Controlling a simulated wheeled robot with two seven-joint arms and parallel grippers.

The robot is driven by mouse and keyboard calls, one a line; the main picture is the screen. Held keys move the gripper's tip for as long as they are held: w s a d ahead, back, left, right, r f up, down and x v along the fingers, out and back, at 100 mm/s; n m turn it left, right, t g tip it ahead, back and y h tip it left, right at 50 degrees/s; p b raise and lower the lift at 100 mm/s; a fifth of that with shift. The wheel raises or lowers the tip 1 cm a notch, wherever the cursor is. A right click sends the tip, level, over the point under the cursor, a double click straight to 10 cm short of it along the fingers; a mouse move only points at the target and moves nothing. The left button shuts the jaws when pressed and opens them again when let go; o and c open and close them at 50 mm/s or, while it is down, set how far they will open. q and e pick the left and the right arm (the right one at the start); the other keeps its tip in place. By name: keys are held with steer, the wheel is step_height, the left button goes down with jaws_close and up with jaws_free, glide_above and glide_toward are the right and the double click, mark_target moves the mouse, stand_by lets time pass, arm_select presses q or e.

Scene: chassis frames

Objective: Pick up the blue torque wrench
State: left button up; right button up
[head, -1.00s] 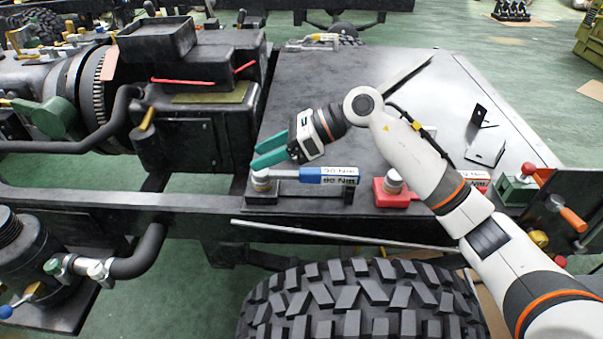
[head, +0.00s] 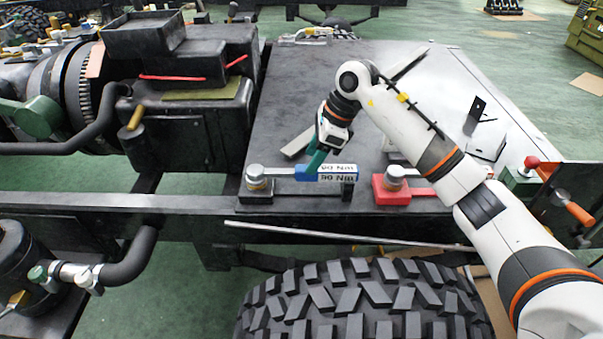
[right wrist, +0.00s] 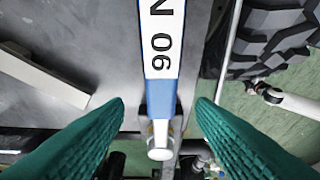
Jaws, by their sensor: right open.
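The blue torque wrench (head: 308,172) lies on the black plate, its round head resting on a black block at the left and its white "90 Nm" label toward the right. My right gripper (head: 315,163), with green fingers, is at the wrench's blue part. In the right wrist view the wrench (right wrist: 162,95) runs between the two open green fingers (right wrist: 160,125), with a gap visible on each side. My left gripper is not in view.
A red torque wrench holder (head: 391,190) stands to the right on the same plate. A grey flat bar (head: 297,143) lies behind the blue wrench. A big tyre (head: 365,300) is below the plate edge, and a thin rod (head: 340,235) runs in front.

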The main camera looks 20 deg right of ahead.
mark_target(301, 176)
steer(key=f, duration=0.4)
steer(key=shift+a, duration=0.25)
steer(key=shift+a+f, duration=0.2)
steer(key=shift+f, duration=0.2)
steer(key=shift+w+r, duration=0.1)
jaws_close()
